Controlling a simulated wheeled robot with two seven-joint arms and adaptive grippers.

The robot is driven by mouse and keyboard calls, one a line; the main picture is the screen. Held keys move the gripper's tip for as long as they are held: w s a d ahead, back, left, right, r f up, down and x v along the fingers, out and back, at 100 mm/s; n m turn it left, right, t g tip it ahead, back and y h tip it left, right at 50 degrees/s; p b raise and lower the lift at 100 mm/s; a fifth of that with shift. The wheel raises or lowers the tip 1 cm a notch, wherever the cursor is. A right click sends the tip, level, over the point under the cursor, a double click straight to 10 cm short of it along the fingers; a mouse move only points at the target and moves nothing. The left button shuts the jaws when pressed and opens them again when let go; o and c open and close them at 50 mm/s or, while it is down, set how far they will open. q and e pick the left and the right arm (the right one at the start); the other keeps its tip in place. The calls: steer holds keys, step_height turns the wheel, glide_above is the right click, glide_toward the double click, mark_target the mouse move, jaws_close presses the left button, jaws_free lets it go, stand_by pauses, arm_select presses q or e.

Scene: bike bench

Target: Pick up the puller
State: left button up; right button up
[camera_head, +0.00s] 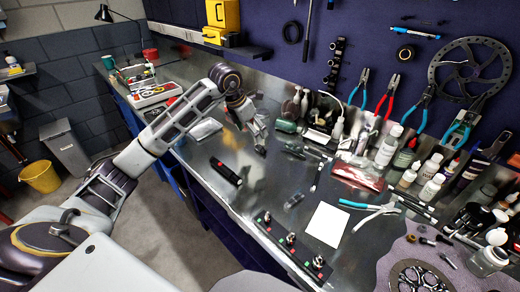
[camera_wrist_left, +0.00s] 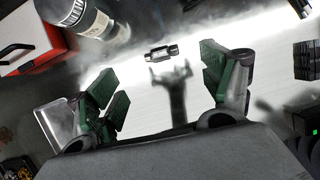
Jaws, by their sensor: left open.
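A small dark and silver metal piece (camera_wrist_left: 162,52), which looks like the puller, lies on the bright metal bench top in the left wrist view. It lies beyond my left gripper's fingertips, roughly centred between them and apart from both. My left gripper (camera_wrist_left: 165,85) is open and empty, with green finger pads. In the head view my left gripper (camera_head: 256,136) is low over the bench. I cannot make out the puller for sure in that view. My right gripper is not in view.
In the left wrist view a red and white box (camera_wrist_left: 30,45) and a silver cylinder (camera_wrist_left: 80,18) are at upper left. In the head view a black rod (camera_head: 226,172), a white sheet (camera_head: 326,224) and a black strip with knobs (camera_head: 291,240) lie on the bench. Bottles crowd the right.

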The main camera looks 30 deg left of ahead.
mark_target(260, 146)
arm_select(q)
steer(key=shift+x, duration=2)
steer(key=shift+f, duration=0.15)
steer(key=shift+p+x, duration=0.4)
steer(key=shift+x, duration=2.05)
steer(key=shift+c, duration=0.5)
steer(key=c, duration=1.1)
steer(key=shift+o, duration=0.2)
step_height(260, 146, up, 10)
